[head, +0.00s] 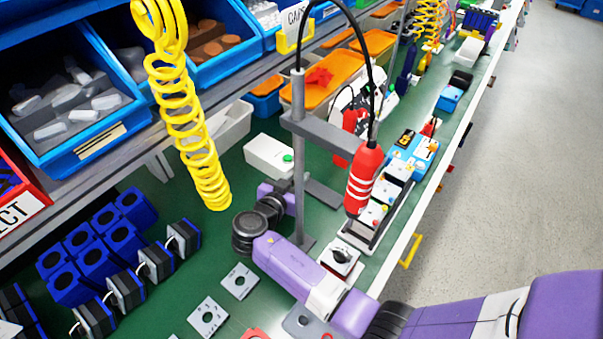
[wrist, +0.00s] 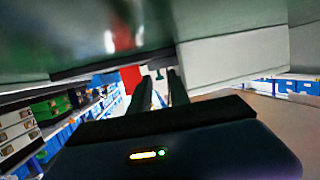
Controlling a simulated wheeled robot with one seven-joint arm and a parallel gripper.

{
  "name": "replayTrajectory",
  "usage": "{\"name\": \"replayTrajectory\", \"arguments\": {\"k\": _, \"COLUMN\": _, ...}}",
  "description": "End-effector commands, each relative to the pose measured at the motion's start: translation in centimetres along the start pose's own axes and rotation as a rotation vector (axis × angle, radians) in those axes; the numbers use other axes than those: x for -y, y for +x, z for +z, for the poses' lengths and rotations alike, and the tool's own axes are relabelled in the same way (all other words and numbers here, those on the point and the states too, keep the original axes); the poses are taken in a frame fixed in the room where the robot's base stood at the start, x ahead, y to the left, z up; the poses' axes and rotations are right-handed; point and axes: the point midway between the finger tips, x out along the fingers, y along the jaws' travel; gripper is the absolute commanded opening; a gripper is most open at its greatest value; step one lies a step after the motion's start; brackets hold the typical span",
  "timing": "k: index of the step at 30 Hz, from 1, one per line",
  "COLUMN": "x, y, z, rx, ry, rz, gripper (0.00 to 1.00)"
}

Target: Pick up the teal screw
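I cannot make out the teal screw for certain in either view. In the wrist view, a small dark T-shaped piece (wrist: 158,74) shows between the tips of my gripper (wrist: 160,84); its colour is too dark to tell whether it is the screw. The two dark fingers stand apart with a gap between them, and I see no contact with that piece. In the head view, my purple arm reaches in from the lower right over the green bench, and its gripper is hidden behind the arm and the grey stand.
A grey stand (head: 298,150) holds a hanging red screwdriver (head: 364,180). A white box with a green button (head: 268,156) stands left of it. A black rotary switch (head: 341,256) is beside my arm. Blue bins (head: 75,110) and a yellow coiled hose (head: 182,110) are on the left.

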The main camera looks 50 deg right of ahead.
Motion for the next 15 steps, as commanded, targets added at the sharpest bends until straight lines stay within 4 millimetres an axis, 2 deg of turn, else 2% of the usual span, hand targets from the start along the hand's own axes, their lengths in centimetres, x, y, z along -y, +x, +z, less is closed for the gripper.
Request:
{"name": "replayTrajectory", "arguments": {"k": 3, "x": 0.00, "y": -0.01, "z": 0.02, "rx": 0.000, "ry": 0.000, "rz": 0.000, "gripper": 0.22}}
{"name": "replayTrajectory", "arguments": {"k": 7, "x": 0.00, "y": -0.02, "z": 0.02, "rx": 0.000, "ry": 0.000, "rz": 0.000, "gripper": 0.00}}
{"name": "replayTrajectory", "arguments": {"k": 15, "x": 0.00, "y": -0.04, "z": 0.02, "rx": 0.000, "ry": 0.000, "rz": 0.000, "gripper": 0.00}}
